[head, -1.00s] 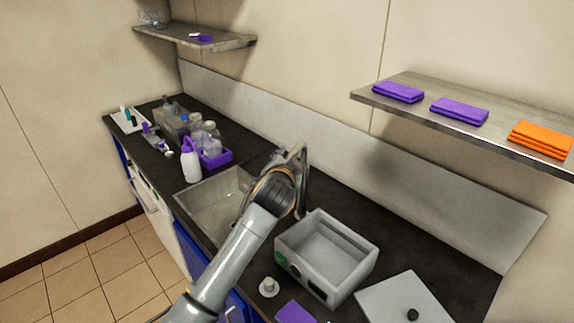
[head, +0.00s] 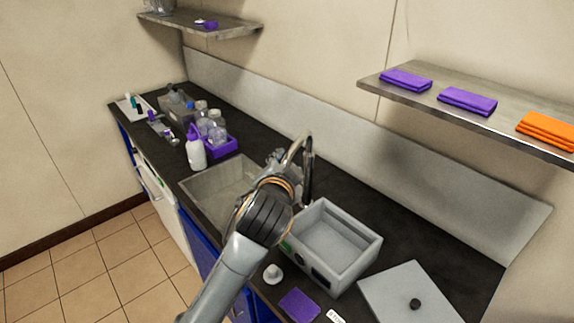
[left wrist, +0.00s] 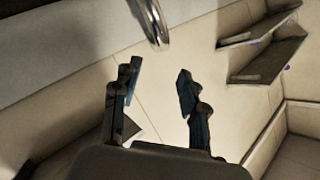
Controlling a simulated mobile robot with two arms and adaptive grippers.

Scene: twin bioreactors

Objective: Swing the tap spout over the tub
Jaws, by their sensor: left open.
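The metal tap (head: 307,178) stands behind the gap between the sink and the tub. Its curved spout (head: 296,143) bends toward the front left, on the sink side; its tip is hard to make out beside my gripper. The grey tub (head: 345,280) is an open box right of the tap, and its inside looks empty. My left gripper (head: 277,160) is close to the left of the spout, partly hidden by my own wrist. In the left wrist view its fingers (left wrist: 157,85) are apart with nothing between them, and the spout end (left wrist: 152,22) shows beyond them. My right gripper is out of view.
The sink (head: 205,196) lies left of the tap. A white bottle (head: 196,154) and a purple crate (head: 222,151) stand behind it.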

